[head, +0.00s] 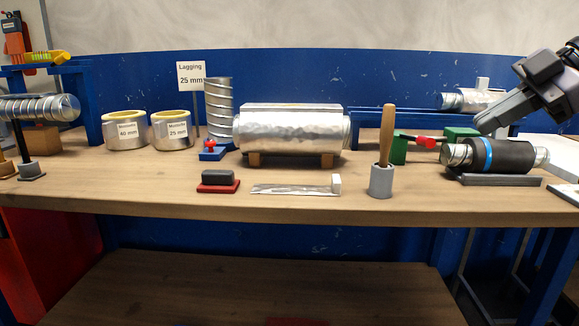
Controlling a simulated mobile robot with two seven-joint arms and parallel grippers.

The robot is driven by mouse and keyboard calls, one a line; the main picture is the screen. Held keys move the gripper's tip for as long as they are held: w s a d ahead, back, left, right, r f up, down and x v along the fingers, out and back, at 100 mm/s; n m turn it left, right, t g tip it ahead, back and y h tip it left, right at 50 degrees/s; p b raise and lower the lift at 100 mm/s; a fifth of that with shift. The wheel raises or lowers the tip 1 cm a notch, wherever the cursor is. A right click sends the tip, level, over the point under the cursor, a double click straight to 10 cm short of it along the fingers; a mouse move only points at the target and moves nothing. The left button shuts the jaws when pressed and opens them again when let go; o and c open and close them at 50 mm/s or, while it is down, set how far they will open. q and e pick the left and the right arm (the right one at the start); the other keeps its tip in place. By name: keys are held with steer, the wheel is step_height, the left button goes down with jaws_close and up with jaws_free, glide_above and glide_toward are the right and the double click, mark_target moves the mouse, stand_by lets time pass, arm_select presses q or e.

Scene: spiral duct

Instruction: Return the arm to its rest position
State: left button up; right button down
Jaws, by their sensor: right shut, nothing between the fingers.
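My right gripper (484,124) comes in from the right edge, shut and empty. Its fingertips point down and left, above the left part of the black-wrapped duct (503,157) with a blue band. That duct lies on a dark cradle (500,180) on the workbench (300,198). I cannot tell whether the fingertips touch anything. My left gripper does not show.
A foil-wrapped duct (291,133) rests on wooden blocks at the bench's middle. A wooden-handled tool stands in a grey cup (381,182). Lagging rolls (125,130) and an upright spiral duct (219,110) stand at left. The front centre strip is mostly clear.

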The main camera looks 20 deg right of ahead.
steer(key=w+a+f+n+t+y, duration=0.1)
steer(key=w+a+f+y, duration=0.5)
steer(key=a+f, duration=0.35)
steer(key=w+a+f+t+y, duration=0.1)
steer(key=w+a+f+y, duration=0.45)
steer(key=a+f, duration=0.4)
steer(key=s+d+f+m+t+h, duration=0.2)
steer(key=s+f+m+h, duration=0.3)
steer(key=f, duration=0.8)
steer(key=s+d+f+m+t+h, duration=0.1)
steer(key=s+d+f+h, duration=0.1)
steer(key=f+h, duration=0.85)
steer(key=s+d+f+n+g, duration=0.1)
steer(key=s+f+g, duration=0.3)
steer(key=s+f, duration=0.65)
steer(key=a+m+t+y, duration=0.1)
steer(key=a+m+t, duration=0.1)
steer(key=a+m, duration=0.95)
step_height(320, 180, up, 15)
steer(key=a+n+p, duration=0.1)
steer(key=n+p, duration=0.2)
steer(key=p, duration=1.6)
steer(key=shift+s+a+f, duration=0.2)
steer(key=shift+s, duration=0.25)
